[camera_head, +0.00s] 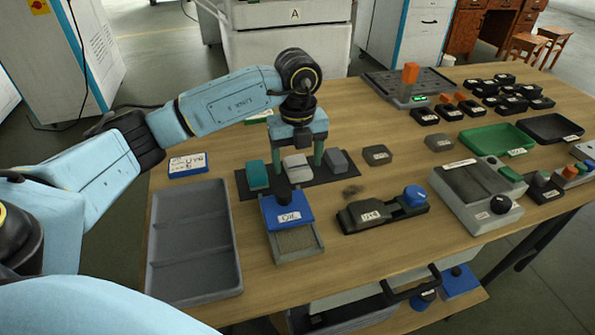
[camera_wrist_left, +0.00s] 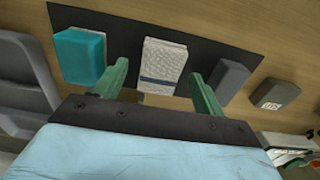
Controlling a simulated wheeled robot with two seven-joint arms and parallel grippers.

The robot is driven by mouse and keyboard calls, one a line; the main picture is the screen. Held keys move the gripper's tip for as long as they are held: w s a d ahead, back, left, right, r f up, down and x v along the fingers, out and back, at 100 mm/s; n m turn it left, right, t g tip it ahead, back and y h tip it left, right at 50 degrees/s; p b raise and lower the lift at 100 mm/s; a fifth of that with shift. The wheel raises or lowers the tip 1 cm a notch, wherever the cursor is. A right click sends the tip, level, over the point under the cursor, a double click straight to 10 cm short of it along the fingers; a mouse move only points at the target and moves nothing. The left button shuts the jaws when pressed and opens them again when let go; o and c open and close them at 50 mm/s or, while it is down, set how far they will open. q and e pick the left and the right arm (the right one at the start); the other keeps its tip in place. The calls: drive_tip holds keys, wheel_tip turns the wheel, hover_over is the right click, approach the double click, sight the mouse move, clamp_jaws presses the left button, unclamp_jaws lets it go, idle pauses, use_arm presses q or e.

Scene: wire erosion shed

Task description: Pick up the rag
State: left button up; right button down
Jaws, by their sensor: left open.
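The rag (camera_head: 297,169) is a folded, light grey cloth block on a dark mat (camera_head: 338,176). In the left wrist view the rag (camera_wrist_left: 163,62) shows a pale weave with a dark stripe near its closer end. It lies between a teal block (camera_head: 257,175) and a grey block (camera_head: 338,161). My left gripper (camera_head: 298,161) points down at the rag, open, with one green finger toward each side of it. In the left wrist view the left gripper (camera_wrist_left: 159,72) has gaps between both fingers and the rag. How high the fingertips are is hard to tell. My right gripper is not in view.
A grey divided tray (camera_head: 192,242) stands at the left front. A holder with a blue block (camera_head: 287,212) stands just in front of the mat. A dark block (camera_head: 377,155) lies right of the mat. Trays and machine boxes fill the table's right side.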

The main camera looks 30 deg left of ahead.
sight(297, 163)
use_arm(q)
drive_tip(key=shift+f, duration=0.3)
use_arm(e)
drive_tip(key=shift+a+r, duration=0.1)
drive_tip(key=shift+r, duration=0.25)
use_arm(q)
drive_tip(key=c, duration=1.1)
drive_tip(key=shift+o, duration=0.2)
drive_tip(key=shift+r, duration=0.1)
